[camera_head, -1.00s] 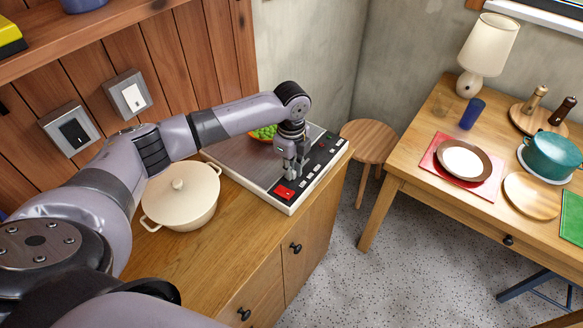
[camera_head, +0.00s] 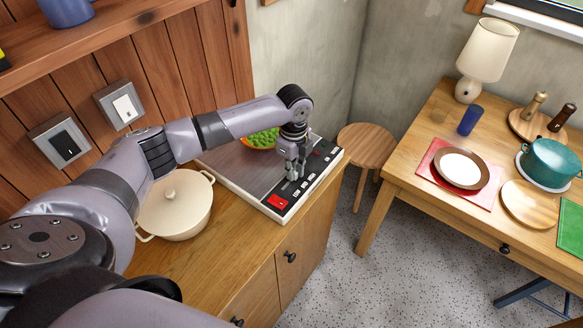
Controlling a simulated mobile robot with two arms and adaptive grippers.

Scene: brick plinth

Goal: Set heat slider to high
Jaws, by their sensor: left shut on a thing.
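A flat hot plate (camera_head: 232,176) with a grey top lies on the wooden cabinet. Its black control strip (camera_head: 310,177) runs along the right edge, with a red switch (camera_head: 278,201) at the near end and small pale marks further up. My left gripper (camera_head: 291,176) points down onto this strip, a little beyond the red switch. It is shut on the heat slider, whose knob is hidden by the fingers. I cannot read the slider's setting. My right gripper is not in view.
A cream lidded pot (camera_head: 174,205) stands left of the hot plate, under my left arm. A bowl of green food (camera_head: 262,138) sits at the plate's far side. A round stool (camera_head: 366,146) and a laid table (camera_head: 440,125) stand to the right.

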